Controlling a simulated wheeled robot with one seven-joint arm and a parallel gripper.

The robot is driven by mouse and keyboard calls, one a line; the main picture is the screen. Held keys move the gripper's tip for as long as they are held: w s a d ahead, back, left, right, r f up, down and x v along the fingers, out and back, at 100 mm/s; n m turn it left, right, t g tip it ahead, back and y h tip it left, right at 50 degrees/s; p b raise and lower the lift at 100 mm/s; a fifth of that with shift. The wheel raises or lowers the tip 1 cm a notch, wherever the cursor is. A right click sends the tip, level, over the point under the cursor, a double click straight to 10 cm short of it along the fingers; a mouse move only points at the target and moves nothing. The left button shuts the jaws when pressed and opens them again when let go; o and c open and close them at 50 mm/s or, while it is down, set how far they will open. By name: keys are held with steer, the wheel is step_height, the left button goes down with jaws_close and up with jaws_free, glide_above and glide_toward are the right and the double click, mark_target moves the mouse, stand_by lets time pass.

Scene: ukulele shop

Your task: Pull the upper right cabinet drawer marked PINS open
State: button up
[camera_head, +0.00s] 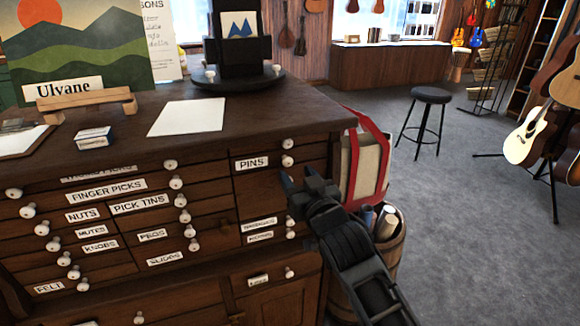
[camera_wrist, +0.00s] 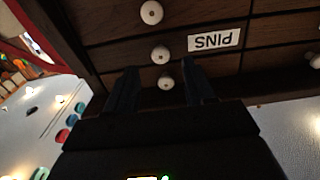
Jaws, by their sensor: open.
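The PINS drawer (camera_head: 267,178) is in the upper right of the dark wooden cabinet and looks flush with the front. Its white PINS label (camera_head: 253,162) also appears upside down in the wrist view (camera_wrist: 214,40). A round white knob (camera_head: 287,160) beside the label also shows in the wrist view (camera_wrist: 160,54). Another white knob (camera_head: 288,144) sits just above it. My gripper (camera_head: 298,176) is open and empty in front of this drawer column. In the wrist view its fingertips (camera_wrist: 157,68) flank the upper knob (camera_wrist: 166,83); contact cannot be told.
A bag with red straps (camera_head: 366,165) and a barrel with rolled papers (camera_head: 390,245) stand right of the cabinet. The cabinet top (camera_head: 265,105) holds a white sheet, a small box and a black stand. A stool (camera_head: 430,97) stands on open grey floor farther right.

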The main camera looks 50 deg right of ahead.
mark_target(288, 164)
steer(key=shift+x, duration=2.65)
steer(key=shift+c, duration=0.4)
jaws_close()
